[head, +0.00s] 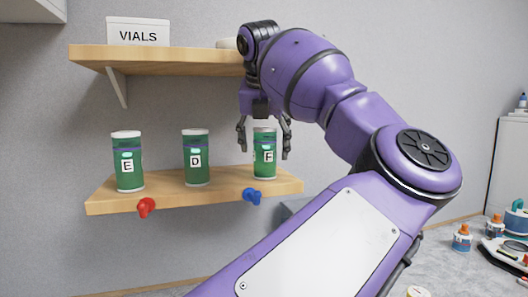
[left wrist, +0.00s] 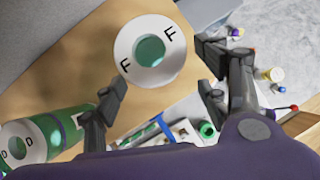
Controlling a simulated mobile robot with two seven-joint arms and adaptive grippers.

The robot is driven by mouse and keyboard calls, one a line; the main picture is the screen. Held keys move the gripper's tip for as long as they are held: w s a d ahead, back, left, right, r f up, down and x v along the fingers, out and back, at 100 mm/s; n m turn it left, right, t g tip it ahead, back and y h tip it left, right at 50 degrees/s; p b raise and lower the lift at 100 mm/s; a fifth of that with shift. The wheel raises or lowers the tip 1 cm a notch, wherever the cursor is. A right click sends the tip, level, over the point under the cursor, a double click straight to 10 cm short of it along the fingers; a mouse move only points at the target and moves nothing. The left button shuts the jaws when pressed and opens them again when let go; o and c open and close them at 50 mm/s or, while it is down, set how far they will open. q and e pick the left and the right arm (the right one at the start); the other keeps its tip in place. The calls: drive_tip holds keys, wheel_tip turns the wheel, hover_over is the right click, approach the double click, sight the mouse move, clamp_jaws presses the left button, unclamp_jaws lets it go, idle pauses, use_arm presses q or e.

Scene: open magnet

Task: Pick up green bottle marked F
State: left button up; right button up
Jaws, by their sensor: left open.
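The green bottle marked F (head: 264,158) stands upright at the right end of the lower wooden shelf (head: 220,192). My left gripper (head: 264,150) points down over it, with one finger on each side in the head view. The fingers are open, and I see no clear contact. In the left wrist view, the white top of bottle F (left wrist: 150,50) lies ahead of and between the spread fingers (left wrist: 160,85). My right gripper is not in view.
Green bottles D (head: 196,160) and E (head: 128,163) stand to the left on the same shelf. An upper shelf (head: 160,58) with a VIALS sign (head: 138,33) is above. Red (head: 146,206) and blue (head: 252,196) knobs are at the shelf's front edge.

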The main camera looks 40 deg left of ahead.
sight(265, 158)
use_arm(q)
drive_tip(key=x, duration=0.5)
drive_tip(key=shift+w+a+f, duration=0.1)
drive_tip(key=shift+w+a, duration=0.1)
drive_tip(key=shift+s+d, duration=0.1)
drive_tip(key=shift+c, duration=1.3)
drive_tip(key=c, duration=1.3)
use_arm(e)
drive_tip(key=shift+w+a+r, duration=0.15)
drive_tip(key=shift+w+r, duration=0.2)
